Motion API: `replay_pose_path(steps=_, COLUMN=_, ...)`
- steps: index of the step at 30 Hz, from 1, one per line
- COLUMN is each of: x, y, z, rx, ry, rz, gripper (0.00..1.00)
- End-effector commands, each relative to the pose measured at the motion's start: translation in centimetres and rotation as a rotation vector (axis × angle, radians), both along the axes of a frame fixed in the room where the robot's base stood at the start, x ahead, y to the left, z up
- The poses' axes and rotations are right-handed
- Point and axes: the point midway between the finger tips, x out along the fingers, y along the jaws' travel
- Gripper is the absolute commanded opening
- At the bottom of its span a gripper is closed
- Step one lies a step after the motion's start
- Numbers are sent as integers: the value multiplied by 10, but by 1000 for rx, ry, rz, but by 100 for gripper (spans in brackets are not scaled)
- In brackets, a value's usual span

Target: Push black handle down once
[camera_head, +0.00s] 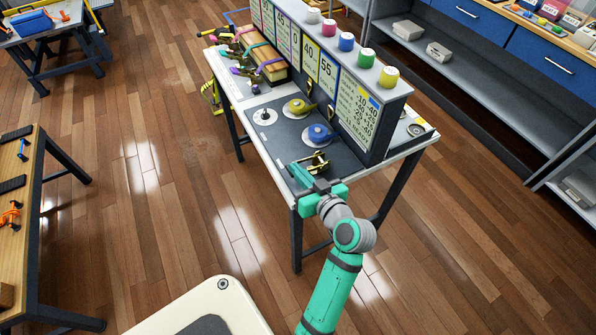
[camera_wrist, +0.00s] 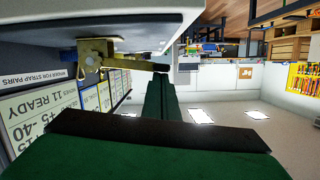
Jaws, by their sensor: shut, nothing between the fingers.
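A brass latch (camera_head: 318,158) with a dark lever stands on the dark panel of the workbench, near its front right corner. Its brass bracket (camera_wrist: 95,52) also shows at the upper left of the wrist view. A dark handle (camera_wrist: 148,66) sticks out from it towards my fingers. My gripper (camera_head: 300,175) is teal with dark fingers and is at the bench's front edge, close beside the latch. In the wrist view my fingers (camera_wrist: 160,95) are together and empty, with their tips near the handle's end. I cannot tell whether they touch it.
An upright board (camera_head: 355,110) with number cards and coloured rolls on top borders the panel. Another bench (camera_head: 20,225) stands at left, with open wooden floor between.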

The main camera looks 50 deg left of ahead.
Motion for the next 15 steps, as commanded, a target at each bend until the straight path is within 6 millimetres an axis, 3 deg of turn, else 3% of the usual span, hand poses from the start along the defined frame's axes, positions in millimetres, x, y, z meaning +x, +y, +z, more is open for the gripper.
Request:
replay_pose_path(steps=5, x=3, y=0, z=35, rx=10, ry=-11, rz=-3, gripper=0)
replay_pose_path(steps=15, x=-5, y=-66, z=52, rx=9, ry=-9, rz=-5, gripper=0)
